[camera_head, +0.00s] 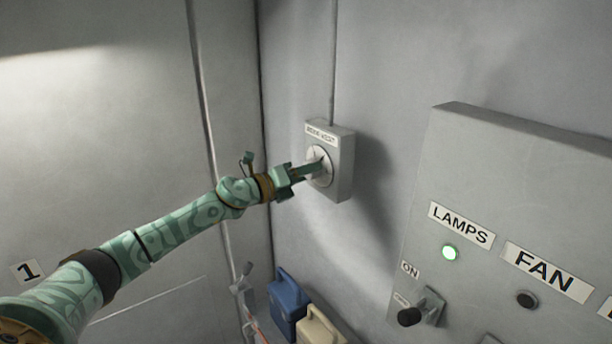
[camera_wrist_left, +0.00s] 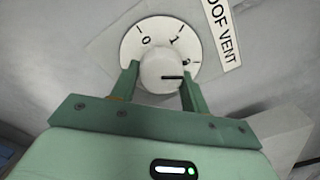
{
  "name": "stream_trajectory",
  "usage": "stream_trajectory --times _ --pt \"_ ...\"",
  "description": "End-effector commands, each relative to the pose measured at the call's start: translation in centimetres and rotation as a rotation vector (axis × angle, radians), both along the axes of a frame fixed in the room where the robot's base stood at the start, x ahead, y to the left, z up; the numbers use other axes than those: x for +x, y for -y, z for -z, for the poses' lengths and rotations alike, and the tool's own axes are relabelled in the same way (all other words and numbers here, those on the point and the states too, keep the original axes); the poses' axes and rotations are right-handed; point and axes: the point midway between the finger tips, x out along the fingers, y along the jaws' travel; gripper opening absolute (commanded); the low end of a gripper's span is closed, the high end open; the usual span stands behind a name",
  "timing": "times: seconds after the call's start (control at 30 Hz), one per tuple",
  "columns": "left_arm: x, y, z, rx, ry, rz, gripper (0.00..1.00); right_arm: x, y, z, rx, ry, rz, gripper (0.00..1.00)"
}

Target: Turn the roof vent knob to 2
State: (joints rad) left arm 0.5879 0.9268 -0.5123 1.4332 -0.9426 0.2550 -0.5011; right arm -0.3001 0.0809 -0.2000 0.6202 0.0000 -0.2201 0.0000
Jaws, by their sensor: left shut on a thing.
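The roof vent box (camera_head: 343,170) is a grey box on the wall with a label at its top and a round white dial (camera_head: 315,154). In the left wrist view the dial plate (camera_wrist_left: 132,44) shows 0, 1 and 2. The pale round knob (camera_wrist_left: 163,66) carries a black pointer line that points right, close to the 2, which is partly hidden by the knob and finger. My left gripper (camera_head: 314,170) is shut on the knob, with one green finger on each side; the fingers also show in the left wrist view (camera_wrist_left: 160,86). My right gripper is out of view.
Blue (camera_head: 287,300) and cream (camera_head: 318,328) containers are below the vent box. The wall around the box is clear.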

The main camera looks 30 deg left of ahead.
Motion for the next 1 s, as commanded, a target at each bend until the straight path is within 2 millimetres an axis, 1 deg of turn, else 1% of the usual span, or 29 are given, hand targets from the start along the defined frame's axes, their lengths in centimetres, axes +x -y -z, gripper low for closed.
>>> stream_trajectory --times 0.03,0.43,0.47,0.5,0.53,0.87,0.97,1.0 --pt "0.0 0.1 0.4 0.006 -0.004 0.003 0.23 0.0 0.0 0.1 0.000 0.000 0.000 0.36" --pt "-0.1 0.1 0.4 0.010 -0.003 0.003 0.23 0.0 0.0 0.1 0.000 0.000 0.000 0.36" --pt "-0.1 0.1 0.4 0.010 -0.003 0.003 0.48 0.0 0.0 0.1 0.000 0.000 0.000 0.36" --pt "-0.1 0.1 0.4 0.010 -0.003 0.003 0.60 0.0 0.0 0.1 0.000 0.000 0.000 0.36" --pt "-0.1 0.1 0.4 0.010 -0.002 0.003 0.67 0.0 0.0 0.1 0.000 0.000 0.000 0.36" --pt "-0.2 -0.1 0.2 0.009 0.001 0.000 0.67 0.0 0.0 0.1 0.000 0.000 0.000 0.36" --pt "-1.2 -0.6 0.4 0.010 -0.001 -0.001 0.67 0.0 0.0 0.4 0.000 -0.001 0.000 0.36" --pt "-1.8 -0.8 0.4 0.010 -0.001 -0.001 0.67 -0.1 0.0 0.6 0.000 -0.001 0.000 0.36"
